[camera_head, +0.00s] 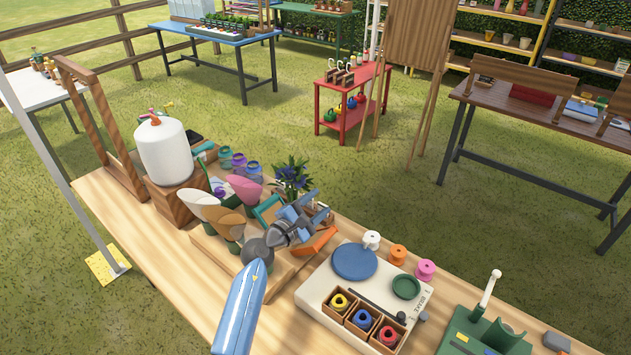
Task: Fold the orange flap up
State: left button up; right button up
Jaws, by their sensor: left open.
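The orange flap (317,243) shows as a tilted orange panel at the right end of the wooden stand (288,272), in the middle of the head view. My left gripper (308,208) is open, just above and behind the flap, its blue and grey jaws covering part of what lies there. I cannot tell whether a finger touches the flap. My blue left arm comes up from the bottom of the view. A teal frame (268,209) shows just left of the gripper. My right gripper is not in view.
Paper cones (225,219) stand left of the gripper, and purple flowers (292,176) stand behind it. A scale (350,290) with a blue disc and ribbon spools is to the right. A white tank (163,151) stands at the left. Bare wood lies along the table's front left.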

pick_arm(q)
jog(key=shift+r+p, duration=0.35)
jog(key=shift+r, duration=2.65)
